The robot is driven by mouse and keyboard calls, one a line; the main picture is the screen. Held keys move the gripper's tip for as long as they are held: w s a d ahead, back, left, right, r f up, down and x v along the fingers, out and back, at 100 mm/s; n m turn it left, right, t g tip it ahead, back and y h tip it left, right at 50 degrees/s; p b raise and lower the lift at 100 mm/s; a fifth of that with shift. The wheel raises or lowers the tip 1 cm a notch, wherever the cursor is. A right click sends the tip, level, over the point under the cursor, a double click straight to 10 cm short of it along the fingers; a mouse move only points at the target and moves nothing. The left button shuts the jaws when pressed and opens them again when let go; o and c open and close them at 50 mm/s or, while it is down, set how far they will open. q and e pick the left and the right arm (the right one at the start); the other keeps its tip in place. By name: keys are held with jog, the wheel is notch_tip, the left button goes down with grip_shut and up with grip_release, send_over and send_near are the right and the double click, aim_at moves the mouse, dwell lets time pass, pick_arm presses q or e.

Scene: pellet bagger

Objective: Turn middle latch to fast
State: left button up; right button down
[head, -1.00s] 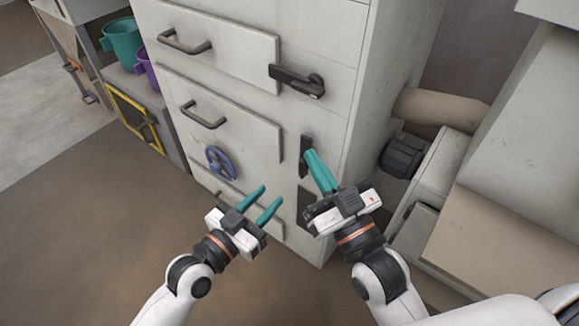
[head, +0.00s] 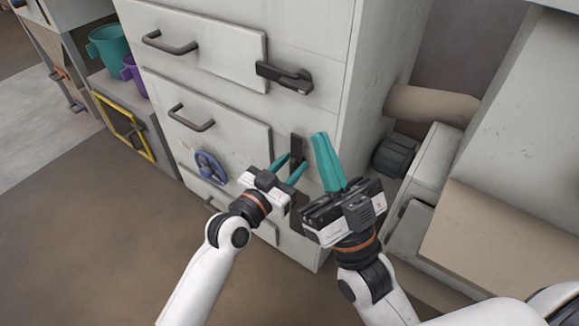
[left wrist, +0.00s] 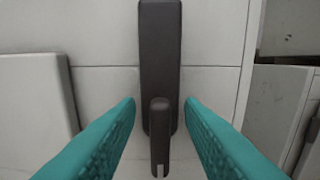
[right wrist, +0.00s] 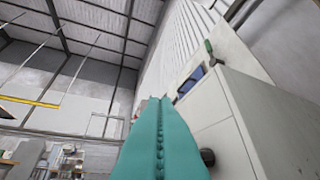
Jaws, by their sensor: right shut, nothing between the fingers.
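The middle latch (head: 297,146) is a dark upright plate on the pale cabinet's front edge, beside the middle door. In the left wrist view its handle (left wrist: 160,135) hangs down from the plate (left wrist: 160,50), roughly in line with it. My left gripper (head: 294,163) is open at the latch's lower end. In the left wrist view its teal fingers (left wrist: 160,103) stand on either side of the handle, with gaps on both sides. My right gripper (head: 320,136) is shut and empty, to the right of the latch. The right wrist view shows its closed fingers (right wrist: 157,100) pointing away from the latch.
The upper latch (head: 285,77) has its handle pointing sideways. A blue handwheel (head: 209,168) sits on the middle door (head: 240,133). A beige pipe (head: 430,105) is at right.

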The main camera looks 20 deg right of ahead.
pick_arm(q)
jog(key=shift+c, duration=0.4)
grip_shut()
